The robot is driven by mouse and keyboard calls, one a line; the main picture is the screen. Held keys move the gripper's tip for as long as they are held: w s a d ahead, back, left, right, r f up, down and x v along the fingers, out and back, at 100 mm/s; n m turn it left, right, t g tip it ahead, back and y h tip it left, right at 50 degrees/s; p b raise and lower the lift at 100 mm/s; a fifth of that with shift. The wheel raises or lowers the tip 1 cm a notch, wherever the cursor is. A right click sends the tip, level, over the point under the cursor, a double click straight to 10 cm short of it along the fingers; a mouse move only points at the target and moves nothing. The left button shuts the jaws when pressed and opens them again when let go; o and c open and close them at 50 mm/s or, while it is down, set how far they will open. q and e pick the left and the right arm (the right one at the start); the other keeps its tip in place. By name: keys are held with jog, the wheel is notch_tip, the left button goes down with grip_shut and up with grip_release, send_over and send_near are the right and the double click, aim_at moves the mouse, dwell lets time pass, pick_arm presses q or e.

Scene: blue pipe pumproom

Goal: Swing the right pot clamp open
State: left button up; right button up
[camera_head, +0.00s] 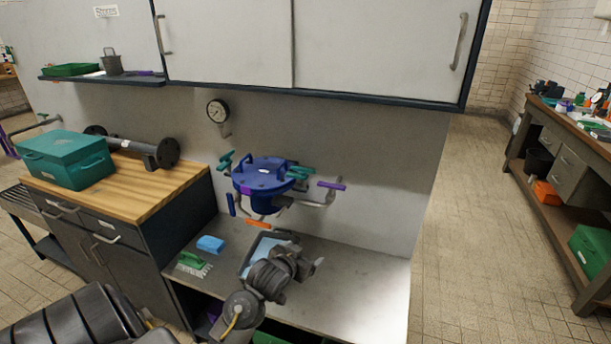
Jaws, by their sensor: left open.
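A blue pot (263,201) with a flat, bolted-looking lid (262,172) is mounted at the grey wall above the low bench. A teal clamp handle (299,173) lies at the right edge of the lid, apparently the right clamp; whether it is latched is too small to tell. Another teal handle (225,161) sits at the left edge. My left gripper (313,266) is open, below and slightly right of the pot, low over the bench and apart from the clamp. Its fingers are small and partly hidden by its own wrist. My right gripper is not in view.
Pipes with a purple handle (331,185), an orange handle (258,222) and a blue handle (231,205) surround the pot. A blue sponge (210,244) and green brush (190,260) lie on the bench (367,285). Wall cabinets (380,45) hang above. The bench's right side is clear.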

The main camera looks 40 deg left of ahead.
aim_at(303, 169)
pick_arm(q)
jog(key=w+a+r+n+t+y, duration=0.1)
jog(key=w+a+r+t+y, duration=0.1)
jog(key=w+a+r, duration=0.45)
jog(key=w+a+r+n+t+y, duration=0.1)
jog(key=a+r+n+t, duration=0.15)
jog(key=r, duration=0.75)
jog(key=shift+m, duration=0.45)
jog(key=x, duration=0.3)
jog(key=p+x, duration=0.1)
jog(key=x, duration=0.2)
jog(key=p+x, duration=0.1)
jog(key=x, duration=0.3)
jog(key=shift+s+a+r, duration=0.1)
jog(key=shift+a+r, duration=0.1)
jog(key=shift+a, duration=0.05)
jog(key=shift+w+a+f, duration=0.1)
jog(key=shift+w+a, duration=0.1)
jog(key=shift+w, duration=0.35)
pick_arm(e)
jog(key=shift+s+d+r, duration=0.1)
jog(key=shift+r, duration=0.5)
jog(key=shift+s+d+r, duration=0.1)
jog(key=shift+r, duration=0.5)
pick_arm(q)
jog(key=shift+c, duration=0.3)
jog(key=c, duration=0.6)
jog(key=shift+c, duration=0.2)
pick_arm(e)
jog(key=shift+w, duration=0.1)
